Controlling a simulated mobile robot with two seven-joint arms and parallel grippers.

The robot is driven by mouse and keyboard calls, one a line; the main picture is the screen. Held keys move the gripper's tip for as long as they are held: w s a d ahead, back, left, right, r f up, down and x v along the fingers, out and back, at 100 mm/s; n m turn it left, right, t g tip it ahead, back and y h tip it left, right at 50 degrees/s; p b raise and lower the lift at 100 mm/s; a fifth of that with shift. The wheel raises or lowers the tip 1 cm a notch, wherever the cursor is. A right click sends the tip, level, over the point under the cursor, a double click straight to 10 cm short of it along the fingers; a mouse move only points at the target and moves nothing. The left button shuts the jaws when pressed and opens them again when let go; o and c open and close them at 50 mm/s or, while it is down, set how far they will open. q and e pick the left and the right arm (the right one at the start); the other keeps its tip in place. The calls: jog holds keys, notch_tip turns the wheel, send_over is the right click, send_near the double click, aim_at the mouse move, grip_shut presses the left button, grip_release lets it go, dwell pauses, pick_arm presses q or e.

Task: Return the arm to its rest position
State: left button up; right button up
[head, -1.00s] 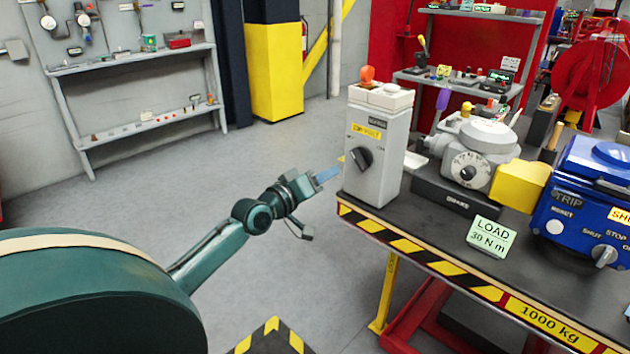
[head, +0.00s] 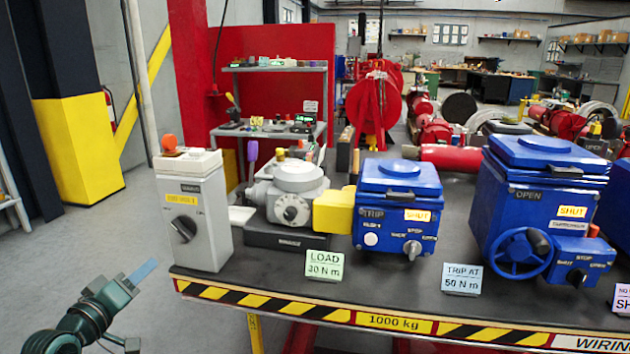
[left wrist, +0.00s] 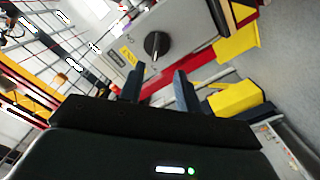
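My left gripper (head: 143,272) is at the lower left of the head view, in front of and to the left of the grey control box, apart from it. In the left wrist view its two dark fingers (left wrist: 158,88) stand apart with nothing between them. The grey control box (head: 192,210) stands upright at the table's left end, with a black knob (head: 183,230) and an orange lamp on top. That knob (left wrist: 157,45) also shows beyond the fingers in the left wrist view. My right gripper is out of view.
The table (head: 380,290) with a striped front edge carries a grey actuator (head: 290,195), blue actuators (head: 397,205) and a green LOAD card (head: 325,265). A yellow-based column (head: 80,150) stands at the back left. Grey floor to the left is clear.

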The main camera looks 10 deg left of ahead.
pick_arm(q)
jog(key=s+d+f+m+g+h+p, duration=0.1)
jog(key=s+d+f+m+g+p, duration=0.15)
jog(key=s+d+f, duration=0.35)
jog(key=s+d+f+m+g+p, duration=0.1)
jog(key=s+d+f+m+g, duration=0.15)
jog(key=s+d+f, duration=0.4)
jog(key=s+d+f+m+g+p, duration=0.1)
jog(key=s+d+f+m, duration=0.1)
jog(key=s+d, duration=0.3)
jog(key=s+d+f+m+g+p, duration=0.1)
jog(key=s+d+f+m, duration=0.2)
jog(key=d, duration=0.6)
jog(key=shift+s+f+h, duration=0.4)
jog(key=shift+s, duration=0.5)
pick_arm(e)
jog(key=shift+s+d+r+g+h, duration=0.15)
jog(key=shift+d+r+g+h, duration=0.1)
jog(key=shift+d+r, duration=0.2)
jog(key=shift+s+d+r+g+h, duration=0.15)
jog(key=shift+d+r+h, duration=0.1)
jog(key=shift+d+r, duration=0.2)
